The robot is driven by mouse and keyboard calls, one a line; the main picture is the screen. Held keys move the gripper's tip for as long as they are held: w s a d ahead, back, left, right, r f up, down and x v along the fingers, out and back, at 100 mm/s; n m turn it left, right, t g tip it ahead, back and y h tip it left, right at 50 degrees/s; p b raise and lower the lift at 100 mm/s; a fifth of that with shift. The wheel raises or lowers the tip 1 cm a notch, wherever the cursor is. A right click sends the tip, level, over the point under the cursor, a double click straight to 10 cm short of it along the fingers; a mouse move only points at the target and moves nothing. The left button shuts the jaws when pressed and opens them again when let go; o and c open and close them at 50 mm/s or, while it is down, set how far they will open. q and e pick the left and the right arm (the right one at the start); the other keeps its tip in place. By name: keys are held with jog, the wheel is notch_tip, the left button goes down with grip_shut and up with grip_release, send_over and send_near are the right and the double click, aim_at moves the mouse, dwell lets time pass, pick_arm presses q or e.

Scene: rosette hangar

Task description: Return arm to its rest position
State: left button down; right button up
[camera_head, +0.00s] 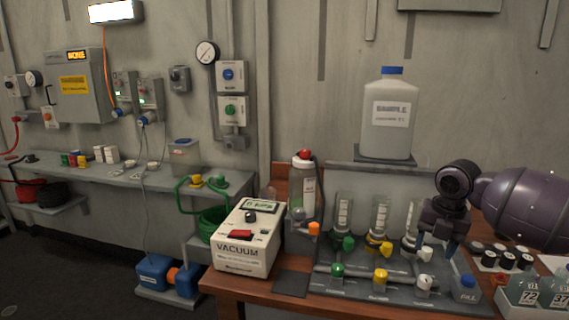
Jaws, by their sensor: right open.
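My right gripper (436,240) shows at the right of the head view, with my purple arm coming in from the right edge. Its dark jaws point down and are open, with nothing visible between them. It is in front of the wall, over the right part of the valve manifold (347,287), and partly covers the view of the white-valve cylinder (410,222). I cannot tell how far above the manifold it is. My left gripper is not in view.
A wooden table (237,286) carries a vacuum unit (240,257) and a grey bottle (303,190). A large sample jug (389,118) stands on a shelf behind. A grey bench (150,176) runs along the left wall.

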jog(key=w+a+r+m+t+y, duration=0.2)
jog(key=w+a+r+m+t, duration=0.2)
jog(key=w+a+m+t, duration=0.35)
jog(key=s+a+f+m+t+y, duration=0.4)
jog(key=s+a+f+m, duration=0.1)
jog(key=a+f+m, duration=0.3)
jog(key=s+d+f+m+h, duration=0.2)
jog(key=s+f, duration=0.6)
jog(key=s, duration=0.4)
jog(key=s+d+f+m+g+h, duration=0.1)
jog(key=s+d+f+m, duration=0.3)
jog(key=s+f, duration=0.5)
jog(key=s+d+f+m+h, duration=0.3)
jog(key=s+f+m, duration=0.4)
jog(key=s, duration=0.8)
notch_tip(320, 180, down, 2)
jog(key=shift+d+f, duration=0.15)
jog(key=shift+d, duration=0.3)
